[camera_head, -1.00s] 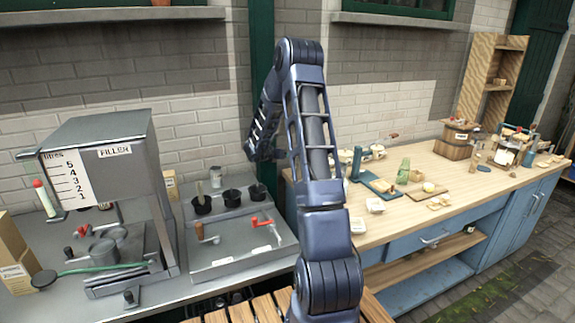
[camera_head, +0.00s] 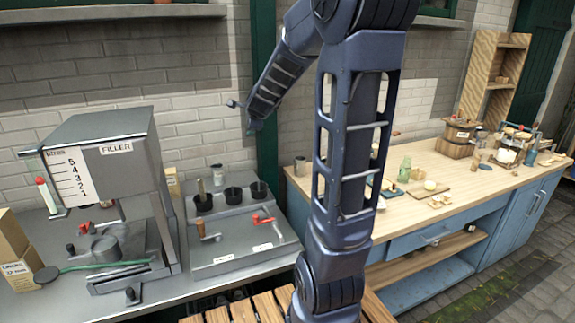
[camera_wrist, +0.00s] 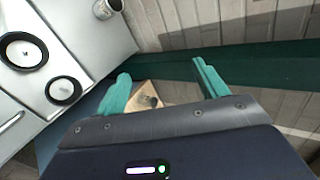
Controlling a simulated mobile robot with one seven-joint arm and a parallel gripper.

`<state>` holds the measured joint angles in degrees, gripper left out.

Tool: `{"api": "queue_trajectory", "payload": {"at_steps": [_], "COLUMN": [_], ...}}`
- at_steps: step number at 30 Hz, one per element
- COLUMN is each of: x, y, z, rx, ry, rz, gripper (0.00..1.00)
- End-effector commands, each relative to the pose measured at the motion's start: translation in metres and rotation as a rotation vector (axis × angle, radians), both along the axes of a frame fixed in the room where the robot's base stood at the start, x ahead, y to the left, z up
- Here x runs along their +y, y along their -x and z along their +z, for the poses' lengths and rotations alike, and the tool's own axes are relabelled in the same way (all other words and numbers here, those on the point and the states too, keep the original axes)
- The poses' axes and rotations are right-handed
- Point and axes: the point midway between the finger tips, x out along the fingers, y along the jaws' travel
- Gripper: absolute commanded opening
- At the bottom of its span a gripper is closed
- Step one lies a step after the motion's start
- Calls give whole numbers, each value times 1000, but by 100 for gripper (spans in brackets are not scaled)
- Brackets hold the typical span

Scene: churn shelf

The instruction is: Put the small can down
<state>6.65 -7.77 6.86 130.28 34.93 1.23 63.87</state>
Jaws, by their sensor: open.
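A small grey can (camera_head: 300,166) stands upright on the left end of the wooden worktop (camera_head: 415,208) in the head view. In the wrist view a small round can (camera_wrist: 148,101) shows on a corner of wood, beyond and between the fingers. My gripper (camera_head: 243,116) is raised up and to the left of this can, in front of the wall. Its two green fingers are spread with nothing between them in the wrist view (camera_wrist: 160,72). Another grey can (camera_head: 217,172) stands at the back of the metal bench, and also shows in the wrist view (camera_wrist: 107,9).
The filler machine (camera_head: 110,170) stands on the metal bench at left. Black cups (camera_head: 233,196) sit on a grey stepped unit (camera_head: 235,250) with taps. A green post (camera_head: 263,80) rises behind my gripper. Bottles, boards and a wooden tub (camera_head: 457,138) occupy the worktop further right.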

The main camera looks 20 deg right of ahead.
Motion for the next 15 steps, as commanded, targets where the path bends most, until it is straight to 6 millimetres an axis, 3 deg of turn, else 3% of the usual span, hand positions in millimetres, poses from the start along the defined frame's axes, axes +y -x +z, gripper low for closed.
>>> {"api": "queue_trajectory", "payload": {"at_steps": [7, 15], "x": [23, 23], "y": [96, 207], "z": [12, 5], "rx": [110, 239], "ry": [350, 715], "rz": [389, 803], "gripper": [72, 72]}}
